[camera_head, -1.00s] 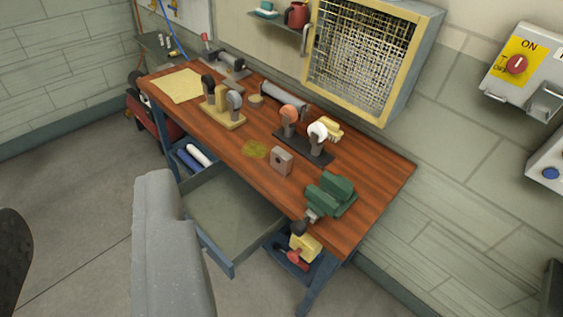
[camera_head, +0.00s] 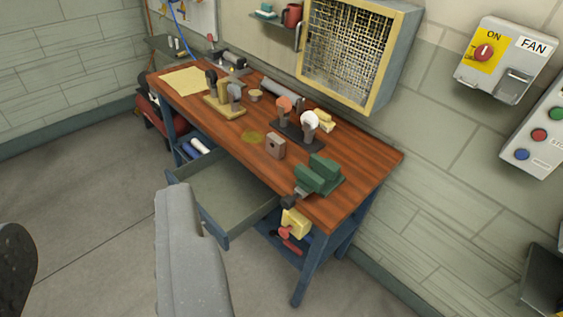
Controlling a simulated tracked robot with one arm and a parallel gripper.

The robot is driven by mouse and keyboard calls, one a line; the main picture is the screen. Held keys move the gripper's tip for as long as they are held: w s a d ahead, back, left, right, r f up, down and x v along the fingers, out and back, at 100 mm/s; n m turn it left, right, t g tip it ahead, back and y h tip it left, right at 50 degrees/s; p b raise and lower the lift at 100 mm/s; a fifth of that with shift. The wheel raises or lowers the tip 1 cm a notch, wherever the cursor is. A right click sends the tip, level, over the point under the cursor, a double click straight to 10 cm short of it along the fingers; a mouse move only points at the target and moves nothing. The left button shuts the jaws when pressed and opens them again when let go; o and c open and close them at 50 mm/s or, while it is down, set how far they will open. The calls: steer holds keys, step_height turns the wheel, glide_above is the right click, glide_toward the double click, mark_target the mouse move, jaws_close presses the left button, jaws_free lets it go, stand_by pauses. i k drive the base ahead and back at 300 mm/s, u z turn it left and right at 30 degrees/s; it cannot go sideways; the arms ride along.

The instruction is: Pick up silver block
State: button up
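The silver block (camera_head: 276,146) is a small grey block with a round hole in its face. It stands upright on the brown wooden workbench (camera_head: 235,150), left of a green vise (camera_head: 318,176) and in front of a dark stand. My gripper (camera_head: 98,250) shows as two large parts low on the left: a pale grey one and a dark one at the left edge. They are wide apart, with only floor seen between them. My gripper is apart from the block, in front of the bench. Nothing shows in its grasp.
An open drawer (camera_head: 228,190) juts from the bench front. A caged fan (camera_head: 352,52) hangs on the wall above the bench, with a fan switch box (camera_head: 505,60) to its right. Holders with round-headed tools stand behind the block. The floor (camera_head: 90,190) in front is clear.

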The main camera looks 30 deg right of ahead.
mark_target(276, 145)
steer(key=z, duration=0.05)
steer(key=k, duration=0.85)
steer(key=u, duration=0.5)
steer(key=i, duration=1.05)
steer(key=u, duration=0.4)
steer(key=i, duration=1.25)
steer(key=z, duration=0.9)
steer(key=i, duration=0.75)
steer(key=z, duration=0.5)
